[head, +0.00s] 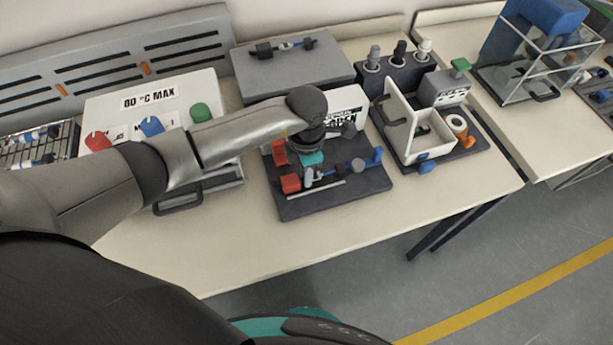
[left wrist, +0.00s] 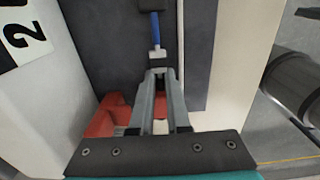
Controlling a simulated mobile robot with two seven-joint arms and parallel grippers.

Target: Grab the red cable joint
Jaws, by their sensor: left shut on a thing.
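The dark board (head: 345,198) lies on the bench with red parts (head: 291,183) at its left, taken as the red cable joint. My left gripper (head: 308,182) points down over the board, beside these parts. In the left wrist view red pieces (left wrist: 107,118) lie beside and behind the fingers. The left gripper (left wrist: 160,75) is shut there, its tips just short of a blue cable piece (left wrist: 155,27) with a pale end. What lies between the fingers is mostly hidden. My right gripper is not in view.
A white lettered box (head: 347,108) stands behind the board. A white panel (head: 150,103) with red, blue and green knobs is to the left. A fixture with a white open frame (head: 398,118) is to the right. Bare bench shows in front of the board.

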